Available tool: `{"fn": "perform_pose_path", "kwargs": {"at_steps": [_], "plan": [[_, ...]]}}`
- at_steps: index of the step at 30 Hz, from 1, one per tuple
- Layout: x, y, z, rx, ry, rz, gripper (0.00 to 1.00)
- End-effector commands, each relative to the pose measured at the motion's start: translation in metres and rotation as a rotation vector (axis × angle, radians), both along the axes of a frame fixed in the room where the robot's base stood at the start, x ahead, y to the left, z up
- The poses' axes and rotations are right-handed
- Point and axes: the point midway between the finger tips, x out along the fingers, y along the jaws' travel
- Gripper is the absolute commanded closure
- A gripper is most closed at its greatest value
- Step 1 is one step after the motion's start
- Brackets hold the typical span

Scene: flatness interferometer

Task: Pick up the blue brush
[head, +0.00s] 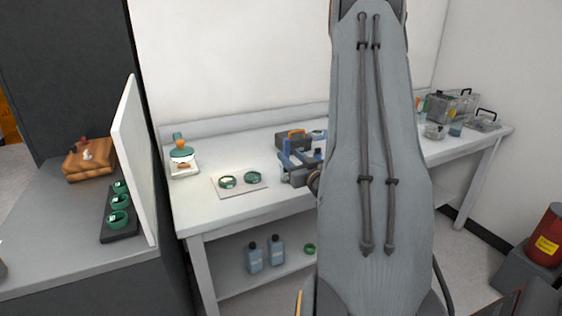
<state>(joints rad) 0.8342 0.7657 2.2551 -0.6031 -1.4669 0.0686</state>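I cannot make out a blue brush in the head view. My own grey arm link covers the middle of the view and hides part of the long white bench (215,207). My gripper does not show clearly, so I cannot see whether it holds anything. A blue frame-like fixture (288,161) stands on the bench just left of my arm, partly hidden by it. Small items on the bench's right part, including a bluish cup (456,130), are too small to identify well.
A white mat (240,191) holds two green round pieces. A teal-topped device (182,156) stands left of it. Clear boxes (455,107) stand at the right end. Bottles (276,250) sit on the lower shelf. A white upright panel (134,155) edges the left grey counter (45,240).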

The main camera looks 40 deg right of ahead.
Motion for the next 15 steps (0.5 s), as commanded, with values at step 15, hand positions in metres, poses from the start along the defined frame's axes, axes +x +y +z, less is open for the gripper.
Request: {"fn": "perform_pose_path", "kwargs": {"at_steps": [15], "plan": [[0.049, -0.015, 0.009, -0.001, -0.005, -0.001, 0.63]]}}
